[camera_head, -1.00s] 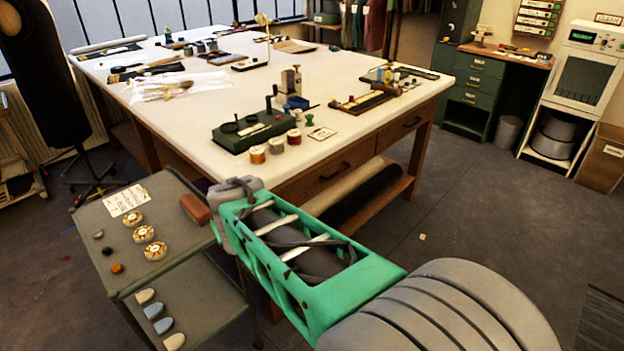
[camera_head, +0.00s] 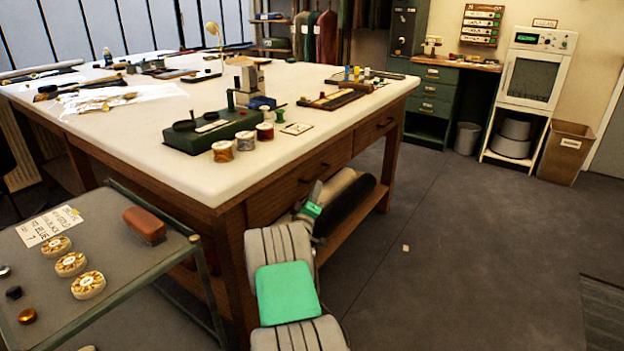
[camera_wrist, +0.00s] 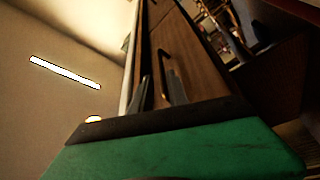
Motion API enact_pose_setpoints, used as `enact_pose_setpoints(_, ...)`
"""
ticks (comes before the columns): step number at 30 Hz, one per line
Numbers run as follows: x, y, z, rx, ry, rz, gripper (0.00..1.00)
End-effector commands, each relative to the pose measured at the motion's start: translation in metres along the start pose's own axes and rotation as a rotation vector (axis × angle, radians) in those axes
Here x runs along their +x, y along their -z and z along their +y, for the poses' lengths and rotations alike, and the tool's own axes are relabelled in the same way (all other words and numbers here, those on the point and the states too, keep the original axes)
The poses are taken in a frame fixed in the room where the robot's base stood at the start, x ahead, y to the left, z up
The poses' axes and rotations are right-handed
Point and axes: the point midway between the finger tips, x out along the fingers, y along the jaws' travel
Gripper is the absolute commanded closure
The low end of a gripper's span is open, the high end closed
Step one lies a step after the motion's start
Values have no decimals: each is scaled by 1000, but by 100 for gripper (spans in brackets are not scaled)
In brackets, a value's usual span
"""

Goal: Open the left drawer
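The left drawer (camera_head: 290,188) is in the wooden side of the big table, near the close corner. Its front looks flush with the table side. Its dark bar handle (camera_head: 315,173) shows just above the end of my arm. My gripper (camera_head: 317,190) is close in front of this drawer, small and partly hidden by my own wrist. In the wrist view a wooden drawer front (camera_wrist: 195,65) runs away from me, with a dark handle (camera_wrist: 170,76) standing out from it. A dark finger-like piece shows beside the handle. I cannot tell whether they touch or how wide the fingers are.
The right drawer (camera_head: 374,131) is flush farther along the table (camera_head: 220,180). Fabric rolls (camera_head: 345,205) lie on the shelf below. A grey cart (camera_head: 110,240) with a brown brush (camera_head: 145,225) stands close on the left. The floor (camera_head: 460,250) to the right is mostly clear.

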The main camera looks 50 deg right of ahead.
Motion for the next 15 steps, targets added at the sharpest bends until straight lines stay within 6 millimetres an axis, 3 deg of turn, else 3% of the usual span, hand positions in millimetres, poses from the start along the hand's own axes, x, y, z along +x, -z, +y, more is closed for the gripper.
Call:
enact_pose_setpoints(5, 3, 6, -2, 1, 1, 9, 80)
enact_pose_setpoints(15, 62, 7, -5, 4, 3, 10, 80)
